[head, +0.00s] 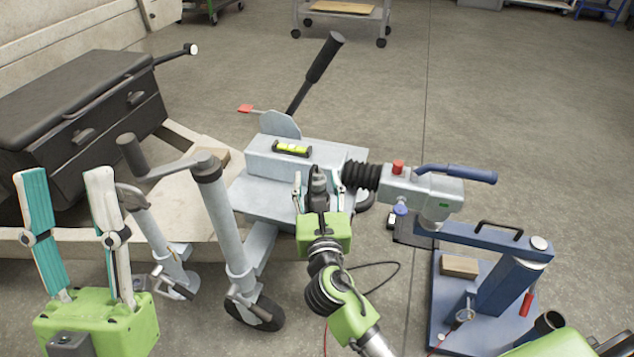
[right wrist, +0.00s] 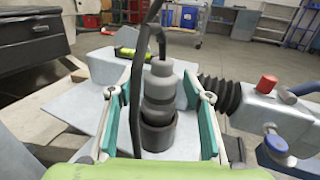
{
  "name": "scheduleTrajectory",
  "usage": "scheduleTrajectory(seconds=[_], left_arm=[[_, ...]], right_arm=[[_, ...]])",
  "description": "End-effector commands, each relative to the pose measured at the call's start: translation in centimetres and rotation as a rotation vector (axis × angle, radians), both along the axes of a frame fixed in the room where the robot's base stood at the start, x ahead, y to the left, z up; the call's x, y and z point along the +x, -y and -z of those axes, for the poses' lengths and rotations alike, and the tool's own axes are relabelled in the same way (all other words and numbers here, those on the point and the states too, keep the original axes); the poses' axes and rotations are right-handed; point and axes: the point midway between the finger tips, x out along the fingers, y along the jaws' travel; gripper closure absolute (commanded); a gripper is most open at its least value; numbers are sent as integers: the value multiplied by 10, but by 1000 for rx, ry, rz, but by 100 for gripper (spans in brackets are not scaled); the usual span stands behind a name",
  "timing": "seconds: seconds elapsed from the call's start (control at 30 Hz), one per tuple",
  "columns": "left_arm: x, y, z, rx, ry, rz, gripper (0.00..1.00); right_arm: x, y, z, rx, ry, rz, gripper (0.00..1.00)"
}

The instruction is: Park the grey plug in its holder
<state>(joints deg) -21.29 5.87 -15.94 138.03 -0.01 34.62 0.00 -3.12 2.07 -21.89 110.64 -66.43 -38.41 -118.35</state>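The grey plug (right wrist: 160,90) stands upright in the right wrist view, with a black cable rising from its top. Its lower end appears to be inside a dark round cup (right wrist: 158,133), which looks like the holder. In the head view the plug (head: 318,182) shows small and dark beside the grey drawbar. My right gripper (head: 319,190) is around it, one finger on each side. In the right wrist view the fingers (right wrist: 160,118) are apart, with gaps to the plug. My left gripper (head: 70,215) is open and empty at the lower left.
A jockey wheel post with crank (head: 228,220) stands left of my right gripper. A grey coupling head with a blue handle (head: 425,190) and a blue stand (head: 490,290) are to the right. A black toolbox (head: 80,120) is at the left. A spirit level (head: 292,149) lies on the drawbar.

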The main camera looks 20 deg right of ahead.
Motion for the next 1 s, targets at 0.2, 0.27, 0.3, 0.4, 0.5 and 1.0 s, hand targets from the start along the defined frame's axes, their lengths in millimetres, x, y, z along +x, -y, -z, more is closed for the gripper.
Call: scheduleTrajectory(seconds=[0.2,0.27,0.3,0.4,0.5,1.0], left_arm=[[2,0,4,-1,-15,0,60],[2,0,3,-1,-14,1,60],[2,0,3,-1,-14,1,60],[1,0,3,0,-13,0,60],[1,0,3,0,-12,0,60],[1,0,2,1,-10,0,60]], right_arm=[[-3,-1,1,0,-2,0,54],[-9,-2,2,0,-3,-1,54],[-13,-4,2,0,-4,-2,54],[-31,-7,2,1,-4,-1,54],[-52,-12,2,1,-5,-1,54],[-116,-26,0,0,0,0,54]])
